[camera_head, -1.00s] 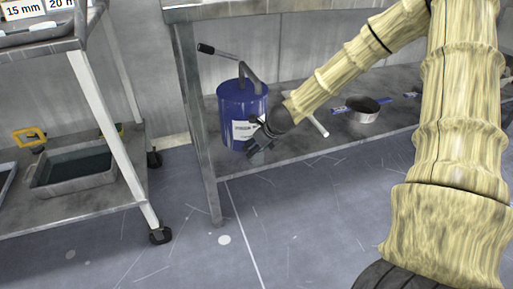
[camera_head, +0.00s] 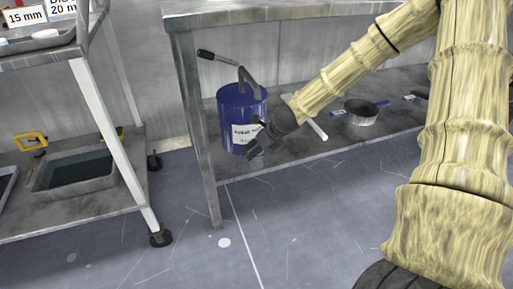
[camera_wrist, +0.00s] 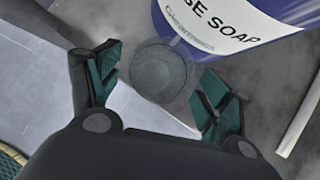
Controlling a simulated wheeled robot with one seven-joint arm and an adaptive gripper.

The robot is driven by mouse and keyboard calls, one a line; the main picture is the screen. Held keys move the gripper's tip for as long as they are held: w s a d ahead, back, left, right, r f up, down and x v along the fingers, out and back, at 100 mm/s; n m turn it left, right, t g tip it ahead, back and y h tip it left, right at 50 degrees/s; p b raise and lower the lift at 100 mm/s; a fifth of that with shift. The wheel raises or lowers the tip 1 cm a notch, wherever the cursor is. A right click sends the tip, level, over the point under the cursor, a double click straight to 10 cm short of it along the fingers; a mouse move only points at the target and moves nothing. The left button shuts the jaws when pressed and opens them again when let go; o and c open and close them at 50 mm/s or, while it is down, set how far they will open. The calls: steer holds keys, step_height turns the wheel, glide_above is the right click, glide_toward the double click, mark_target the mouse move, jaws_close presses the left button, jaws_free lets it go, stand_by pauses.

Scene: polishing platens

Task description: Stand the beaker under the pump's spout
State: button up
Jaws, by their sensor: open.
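A blue drum (camera_head: 236,108) with a white label stands on the low shelf, with a hand pump (camera_head: 243,78) on top. Its label, ending "SE SOAP", shows in the wrist view (camera_wrist: 230,25). The pump's spout end is hard to make out. In the wrist view a round, see-through grey beaker (camera_wrist: 158,72) seems to stand upright close beside the drum. My gripper (camera_wrist: 162,78) is open, with one green-padded finger on each side of the beaker and a gap on each side.
The bench top (camera_head: 280,10) overhangs the shelf (camera_head: 300,152), and a bench leg (camera_head: 201,140) stands left of the drum. A pale rod (camera_head: 318,130) lies right of my gripper, with a metal pan (camera_head: 361,112) beyond. A cart (camera_head: 100,197) stands left. The floor between is clear.

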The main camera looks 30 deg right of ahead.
steer(key=p+v, duration=0.4)
steer(key=v, duration=0.5)
steer(key=shift+r, duration=0.2)
